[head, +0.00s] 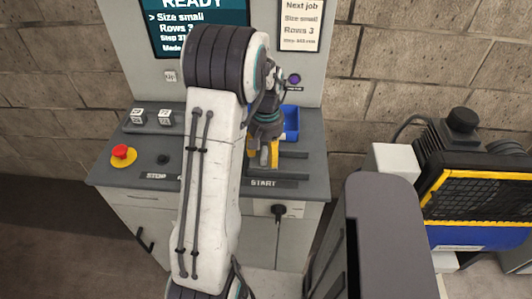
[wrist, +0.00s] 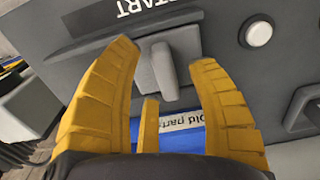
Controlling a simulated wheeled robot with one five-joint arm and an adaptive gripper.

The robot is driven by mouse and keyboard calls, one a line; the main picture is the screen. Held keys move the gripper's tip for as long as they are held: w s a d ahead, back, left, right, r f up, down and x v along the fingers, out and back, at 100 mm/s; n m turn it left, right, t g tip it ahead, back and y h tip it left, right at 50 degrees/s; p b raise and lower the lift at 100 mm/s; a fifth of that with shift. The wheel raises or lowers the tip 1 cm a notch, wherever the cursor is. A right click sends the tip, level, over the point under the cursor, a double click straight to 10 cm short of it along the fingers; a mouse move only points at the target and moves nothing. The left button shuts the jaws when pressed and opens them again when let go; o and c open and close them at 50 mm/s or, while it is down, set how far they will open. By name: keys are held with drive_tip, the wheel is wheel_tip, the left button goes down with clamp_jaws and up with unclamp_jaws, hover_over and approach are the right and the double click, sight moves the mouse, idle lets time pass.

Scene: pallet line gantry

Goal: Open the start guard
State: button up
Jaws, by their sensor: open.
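The START label (head: 263,183) is on the front of the grey console; it also shows upside down in the wrist view (wrist: 148,6). Beside it in the wrist view is a grey raised part with an upright tab (wrist: 164,70), which looks like the start guard. It appears closed, and no start button shows under it. My gripper (head: 264,154) is over the console by the START label. In the wrist view its yellow fingers (wrist: 165,58) are open, one on each side of the tab. I cannot tell whether they touch it. In the head view my arm hides part of the console.
A blue bin (head: 291,122) stands behind my gripper. The wrist view shows a white round button (wrist: 257,33). A screen (head: 195,14) reads READY. Black-and-yellow machinery (head: 470,190) stands right.

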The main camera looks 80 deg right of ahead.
drive_tip(key=shift+f, duration=0.4)
drive_tip(key=shift+c, duration=0.2)
clamp_jaws()
